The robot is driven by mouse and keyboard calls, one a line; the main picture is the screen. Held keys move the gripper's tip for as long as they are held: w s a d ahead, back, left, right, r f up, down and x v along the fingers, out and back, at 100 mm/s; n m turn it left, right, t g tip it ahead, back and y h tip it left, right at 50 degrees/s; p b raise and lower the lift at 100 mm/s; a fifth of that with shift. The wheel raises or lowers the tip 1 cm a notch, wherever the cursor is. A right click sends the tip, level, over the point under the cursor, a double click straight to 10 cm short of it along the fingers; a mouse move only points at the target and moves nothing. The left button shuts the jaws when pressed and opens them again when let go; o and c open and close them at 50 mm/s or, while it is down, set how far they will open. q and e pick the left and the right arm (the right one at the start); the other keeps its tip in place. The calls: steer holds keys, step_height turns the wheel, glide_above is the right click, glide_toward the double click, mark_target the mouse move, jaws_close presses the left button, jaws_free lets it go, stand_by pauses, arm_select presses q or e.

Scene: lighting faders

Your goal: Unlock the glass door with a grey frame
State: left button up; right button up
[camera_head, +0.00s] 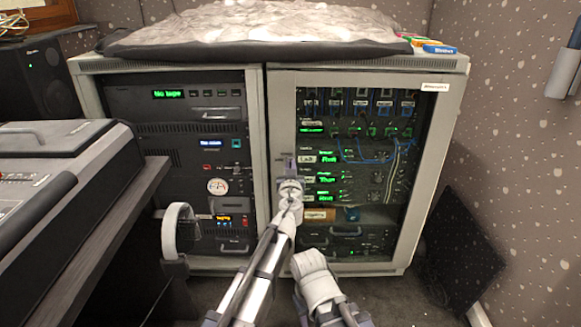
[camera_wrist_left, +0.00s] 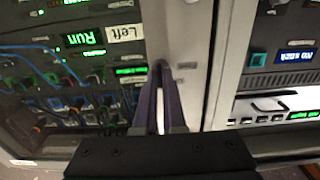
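The glass door (camera_head: 428,150) with a grey frame is closed over the right half of the rack cabinet. Its left upright (camera_head: 283,110) also shows in the left wrist view (camera_wrist_left: 196,60), which is upside down. My left gripper (camera_head: 288,162) is at this upright, about halfway up. Its two dark purple fingers (camera_wrist_left: 163,85) are close together, with a narrow gap between them and tips at the frame's glass-side edge. The fingers hide whatever lock or key is there, so I cannot tell whether they hold it. My right gripper is not in view.
The open left bay holds rack units (camera_head: 170,105). A mixing desk (camera_head: 62,175) stands at the left. A dark panel (camera_head: 465,240) leans against the right wall. A crumpled silvery cover (camera_head: 260,25) lies on the cabinet. Floor is free before the door's right part.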

arm_select(q)
steer(key=shift+m, duration=0.3)
jaws_close()
steer(key=shift+d+f+m, duration=0.1)
steer(key=shift+d+m, duration=0.05)
steer(key=shift+m, duration=8.45)
steer(key=o, duration=0.6)
jaws_free()
steer(key=shift+c, duration=0.2)
